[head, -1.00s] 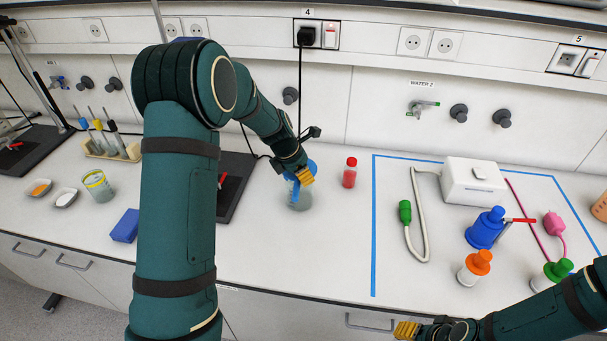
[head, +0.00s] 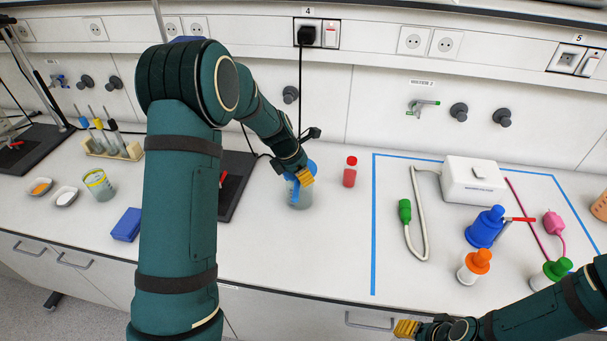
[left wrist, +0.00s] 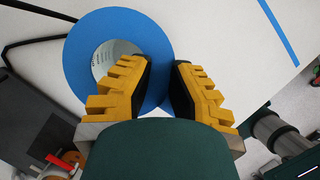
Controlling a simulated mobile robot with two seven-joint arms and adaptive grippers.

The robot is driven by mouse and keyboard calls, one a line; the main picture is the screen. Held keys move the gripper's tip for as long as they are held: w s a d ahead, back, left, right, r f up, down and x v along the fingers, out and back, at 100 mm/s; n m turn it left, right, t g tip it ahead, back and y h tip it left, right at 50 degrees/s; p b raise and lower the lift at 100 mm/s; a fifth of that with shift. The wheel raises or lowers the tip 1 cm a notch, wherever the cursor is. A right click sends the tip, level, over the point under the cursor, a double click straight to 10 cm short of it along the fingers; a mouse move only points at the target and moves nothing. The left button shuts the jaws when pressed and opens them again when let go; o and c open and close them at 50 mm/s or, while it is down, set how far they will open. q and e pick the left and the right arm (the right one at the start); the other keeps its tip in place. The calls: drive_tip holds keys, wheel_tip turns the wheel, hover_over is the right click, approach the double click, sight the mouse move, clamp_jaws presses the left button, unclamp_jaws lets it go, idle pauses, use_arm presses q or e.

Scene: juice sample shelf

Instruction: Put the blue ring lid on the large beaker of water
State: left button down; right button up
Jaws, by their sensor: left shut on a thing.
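The blue ring lid (head: 312,166) is at the mouth of the large beaker of water (head: 299,201), partly hidden by my left gripper (head: 303,181). In the left wrist view the lid is a flat blue ring (left wrist: 84,75), and white markings show through its hole. My left gripper (left wrist: 168,85) is shut on the lid at its right side. I cannot tell whether the lid is seated flat on the rim or held slightly tilted above it. My right gripper (head: 406,328) is at the front edge of the bench, away from the beaker; its jaw gap is not clear.
A blue box (head: 126,225) and a yellow-rimmed beaker (head: 98,186) are further left. Blue tape (head: 374,230) bounds several bottles and a white device (head: 474,181) at right.

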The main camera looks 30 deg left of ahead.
use_arm(q)
drive_tip(key=shift+f, duration=0.4)
idle(0.3)
drive_tip(key=c, duration=0.9)
unclamp_jaws()
drive_tip(key=shift+c, duration=0.2)
drive_tip(key=v, duration=1.2)
drive_tip(key=shift+s, duration=0.1)
